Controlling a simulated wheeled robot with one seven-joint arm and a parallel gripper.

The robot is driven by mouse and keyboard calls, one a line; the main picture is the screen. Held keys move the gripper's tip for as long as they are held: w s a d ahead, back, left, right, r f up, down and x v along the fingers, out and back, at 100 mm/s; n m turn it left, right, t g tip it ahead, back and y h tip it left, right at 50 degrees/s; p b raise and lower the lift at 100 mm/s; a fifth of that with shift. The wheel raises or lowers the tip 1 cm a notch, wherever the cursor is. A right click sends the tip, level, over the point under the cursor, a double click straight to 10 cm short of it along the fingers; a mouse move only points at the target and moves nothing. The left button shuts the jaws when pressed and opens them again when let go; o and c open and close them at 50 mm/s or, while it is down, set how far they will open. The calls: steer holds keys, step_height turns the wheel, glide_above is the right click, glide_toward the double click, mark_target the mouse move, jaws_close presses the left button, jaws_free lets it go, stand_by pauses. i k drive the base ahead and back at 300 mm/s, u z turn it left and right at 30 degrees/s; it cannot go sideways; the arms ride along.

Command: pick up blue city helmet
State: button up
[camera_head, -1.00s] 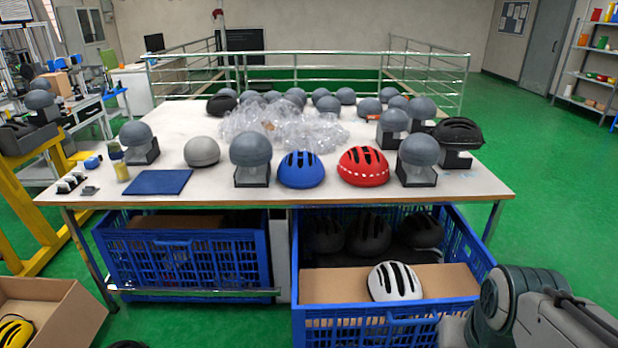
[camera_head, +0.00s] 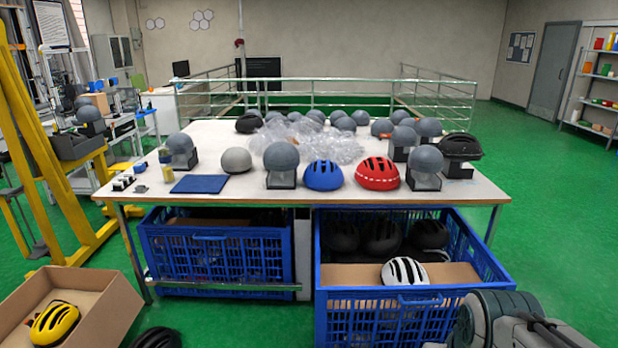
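The blue city helmet (camera_head: 323,176) sits upright on the front part of the white table (camera_head: 215,211). A grey headform (camera_head: 282,164) on a dark stand is just left of it, and a red helmet (camera_head: 377,174) is close on its right. My arm shows only in part at the lower right, below and in front of the table. My gripper is out of the picture.
Two blue crates (camera_head: 220,255) (camera_head: 487,262) stand under the table; the right one holds dark helmets and a white helmet (camera_head: 404,272). A cardboard box with a yellow helmet (camera_head: 54,325) is at lower left. Green floor (camera_head: 560,230) is clear on the right.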

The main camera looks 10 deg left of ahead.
mark_target(319, 175)
steer(key=u, duration=1.2)
steer(key=i, duration=3.7)
steer(key=z, duration=2.1)
